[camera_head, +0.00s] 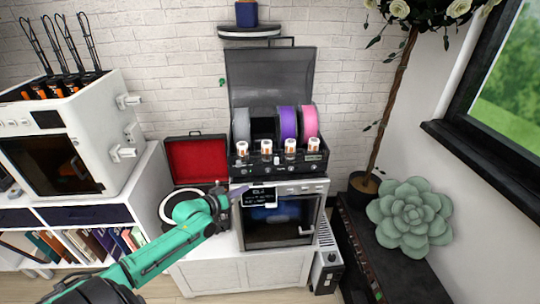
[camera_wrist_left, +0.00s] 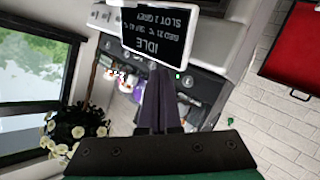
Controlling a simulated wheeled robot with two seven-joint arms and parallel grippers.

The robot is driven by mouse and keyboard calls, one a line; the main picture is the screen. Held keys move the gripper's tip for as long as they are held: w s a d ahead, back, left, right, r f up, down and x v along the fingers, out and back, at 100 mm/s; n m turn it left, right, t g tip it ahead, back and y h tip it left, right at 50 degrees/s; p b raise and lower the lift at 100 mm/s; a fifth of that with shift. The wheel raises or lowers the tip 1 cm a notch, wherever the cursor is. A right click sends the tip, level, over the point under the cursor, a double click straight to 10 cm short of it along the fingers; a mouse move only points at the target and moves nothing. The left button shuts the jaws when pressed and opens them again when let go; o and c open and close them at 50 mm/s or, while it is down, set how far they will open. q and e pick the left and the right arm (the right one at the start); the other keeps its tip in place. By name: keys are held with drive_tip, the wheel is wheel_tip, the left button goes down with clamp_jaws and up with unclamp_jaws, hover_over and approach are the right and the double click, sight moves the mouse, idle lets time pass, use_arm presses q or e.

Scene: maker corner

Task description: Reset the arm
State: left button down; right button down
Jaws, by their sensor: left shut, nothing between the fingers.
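My left arm is teal and comes in from the lower left of the head view. My left gripper (camera_head: 238,191) is just in front of the small screen (camera_head: 259,194) on the front of a 3D printer (camera_head: 282,228). In the left wrist view the dark fingers of my left gripper (camera_wrist_left: 160,92) are together, with nothing between them. The screen (camera_wrist_left: 165,30) is just beyond the fingertips and reads "IDLE" with "SLOT 1 GREY". I cannot tell whether the fingertips touch it. My right gripper is in neither view.
The printer stands on a white cabinet (camera_head: 240,272). On top is an open-lidded spool box (camera_head: 279,160) with grey, purple and pink spools. An open red-lined record player (camera_head: 194,160) is at its left. Another white printer (camera_head: 70,140) is farther left. A succulent (camera_head: 412,218) is at right.

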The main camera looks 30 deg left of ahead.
use_arm(q)
drive_tip(key=s+d+f+m+g+h, duration=0.1)
drive_tip(key=s+d+f+m+g, duration=0.3)
drive_tip(key=d, duration=0.4)
drive_tip(key=s+d+f+m+g, duration=0.1)
drive_tip(key=s+d+f+g, duration=0.1)
drive_tip(key=s+d+f, duration=0.35)
drive_tip(key=s+d+r+m+g+y, duration=0.1)
drive_tip(key=s+d+r+g, duration=0.15)
drive_tip(key=s, duration=0.45)
drive_tip(key=s+d+r+g+y, duration=0.1)
drive_tip(key=s+d+r+g, duration=0.15)
drive_tip(key=s, duration=0.35)
wheel_tip(320, 180, down, 24)
drive_tip(key=s+g+b, duration=0.1)
drive_tip(key=b, duration=0.2)
drive_tip(key=s+a+f+g+b, duration=0.1)
drive_tip(key=s+a+f+b, duration=0.2)
drive_tip(key=s+f, duration=1.5)
drive_tip(key=shift+a+f+m+g+y, duration=0.15)
drive_tip(key=shift+f+m+g+y, duration=0.2)
drive_tip(key=shift+f, duration=0.25)
